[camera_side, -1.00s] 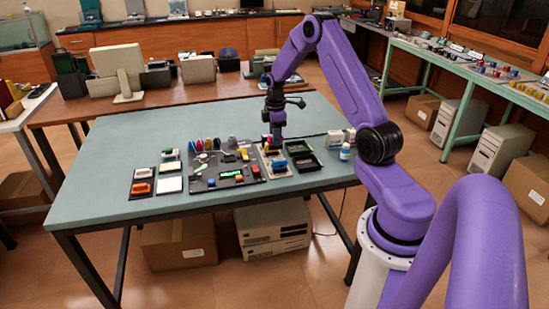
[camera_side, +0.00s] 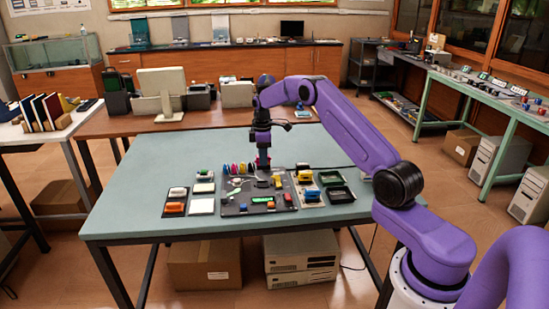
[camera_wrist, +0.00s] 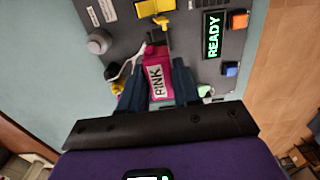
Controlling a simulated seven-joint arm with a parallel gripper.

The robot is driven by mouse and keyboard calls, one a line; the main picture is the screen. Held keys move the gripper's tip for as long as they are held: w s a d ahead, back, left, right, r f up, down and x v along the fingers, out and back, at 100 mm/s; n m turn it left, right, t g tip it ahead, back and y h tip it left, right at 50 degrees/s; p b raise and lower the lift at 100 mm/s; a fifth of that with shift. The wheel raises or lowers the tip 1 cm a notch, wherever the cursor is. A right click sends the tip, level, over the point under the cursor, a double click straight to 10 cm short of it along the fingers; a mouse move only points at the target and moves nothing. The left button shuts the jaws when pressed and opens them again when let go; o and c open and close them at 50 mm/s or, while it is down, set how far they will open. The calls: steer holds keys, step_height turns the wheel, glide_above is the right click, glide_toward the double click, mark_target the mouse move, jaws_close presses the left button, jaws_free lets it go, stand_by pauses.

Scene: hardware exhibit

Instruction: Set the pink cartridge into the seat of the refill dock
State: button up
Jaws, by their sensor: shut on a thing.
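The pink cartridge (camera_wrist: 157,80), with a white label reading PINK, is held between the two dark fingers of my gripper (camera_wrist: 159,66) in the wrist view. My gripper (camera_side: 263,167) points down over the back part of the dark grey dock panel (camera_side: 231,209) in the side view, where the cartridge is too small to make out. The dock panel also shows in the wrist view (camera_wrist: 185,12), with a lit green READY display (camera_wrist: 212,35) and a yellow part (camera_wrist: 155,7) beyond the cartridge. I cannot tell whether the cartridge touches the seat, which is hidden or unclear.
Several coloured upright pieces (camera_side: 238,168) stand left of my gripper. A knob (camera_wrist: 98,41), an orange button (camera_wrist: 238,19) and a blue button (camera_wrist: 231,68) rise from the panel. A dark tray (camera_side: 340,195) lies to the right. The table's left front is clear.

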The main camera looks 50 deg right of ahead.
steer(key=shift+w+a+f, duration=0.1)
steer(key=shift+f, duration=2.95)
steer(key=shift+f, duration=0.65)
steer(key=o, duration=1.4)
steer(key=shift+r, duration=3.75)
